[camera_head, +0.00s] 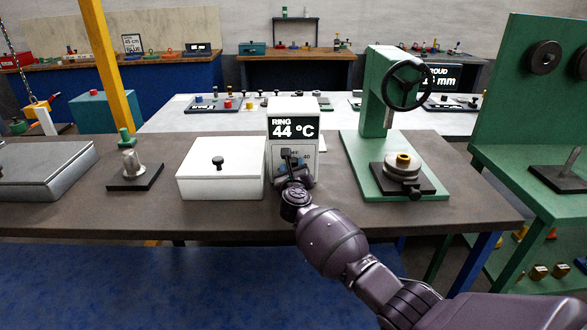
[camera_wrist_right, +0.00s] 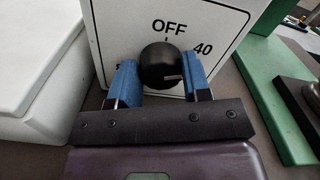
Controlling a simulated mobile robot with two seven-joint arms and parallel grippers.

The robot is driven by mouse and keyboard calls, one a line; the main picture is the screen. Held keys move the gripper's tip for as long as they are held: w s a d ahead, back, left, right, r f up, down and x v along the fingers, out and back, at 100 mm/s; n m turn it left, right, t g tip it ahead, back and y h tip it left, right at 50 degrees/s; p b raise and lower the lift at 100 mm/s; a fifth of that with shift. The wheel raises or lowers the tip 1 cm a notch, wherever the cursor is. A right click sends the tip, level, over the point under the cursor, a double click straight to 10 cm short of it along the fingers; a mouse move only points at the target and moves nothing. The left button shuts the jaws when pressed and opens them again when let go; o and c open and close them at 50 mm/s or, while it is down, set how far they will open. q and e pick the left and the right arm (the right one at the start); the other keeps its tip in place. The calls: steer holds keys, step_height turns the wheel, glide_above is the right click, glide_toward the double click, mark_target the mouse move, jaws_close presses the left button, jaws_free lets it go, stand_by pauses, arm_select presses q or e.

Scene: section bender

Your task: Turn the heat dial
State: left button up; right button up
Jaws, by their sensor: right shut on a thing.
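The heat dial (camera_wrist_right: 161,66) is a round black knob with a pale mark on its right side. It sits on the white front panel of the heater box (camera_head: 291,155), below "OFF" and left of "40". The box's dark display (camera_head: 292,129) reads "RING 44 °C". My right gripper (camera_wrist_right: 163,82) has its blue-padded fingers on either side of the dial, shut on it. In the head view the right gripper (camera_head: 292,163) is at the box's front and hides the dial. My left gripper is not in view.
A white lidded box (camera_head: 222,183) stands close on the left of the heater box. A green press (camera_head: 376,95) with a black handwheel stands on the right. A metal part on a dark base (camera_head: 134,176) is further left. The bench front (camera_head: 130,221) is clear.

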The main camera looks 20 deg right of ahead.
steer(key=shift+r+n+p, duration=0.1)
steer(key=shift+n+p, duration=0.25)
steer(key=shift+n, duration=0.55)
steer(key=n+p, duration=0.2)
steer(key=n, duration=0.1)
steer(key=shift+a, duration=0.1)
steer(key=n+p, duration=0.1)
steer(key=n, duration=0.2)
steer(key=shift+p, duration=0.4)
steer(key=n, duration=0.2)
steer(key=n+p, duration=0.1)
steer(key=n, duration=0.1)
steer(key=shift+f, duration=0.3)
arm_select(q)
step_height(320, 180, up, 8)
steer(key=p, duration=0.1)
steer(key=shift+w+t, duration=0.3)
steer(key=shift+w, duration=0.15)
arm_select(e)
steer(key=shift+n, duration=0.8)
